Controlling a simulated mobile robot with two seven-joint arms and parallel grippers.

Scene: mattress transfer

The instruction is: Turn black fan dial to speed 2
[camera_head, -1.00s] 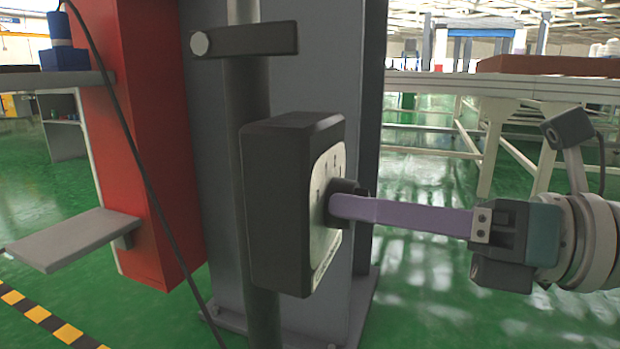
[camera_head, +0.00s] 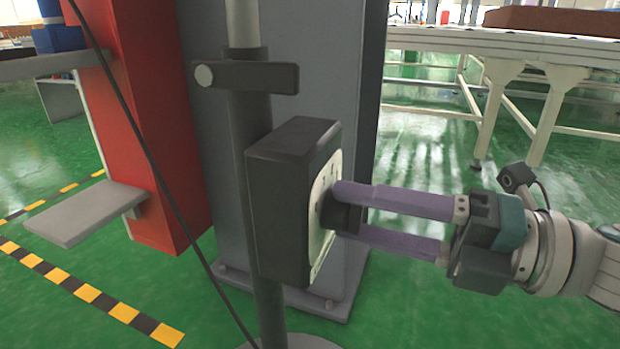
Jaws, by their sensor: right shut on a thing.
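The black fan control box (camera_head: 279,205) is mounted on a dark upright pole, with a pale dial plate (camera_head: 319,213) on its right-hand face. The black dial (camera_head: 342,216) sticks out from this plate. My right gripper (camera_head: 345,212) comes in from the right, with its two long purple fingers one above the other. They are shut on the dial, one finger on its upper side and one on its lower side. The dial's pointer and the speed marks are too small and oblique to read. My left gripper is not in view.
The pole (camera_head: 262,170) carries a clamp with a round knob (camera_head: 204,76) above the box. A grey column (camera_head: 335,90) and a red column (camera_head: 145,130) stand behind. A black cable hangs at the left. Green floor is open at the right, before a white conveyor frame (camera_head: 500,85).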

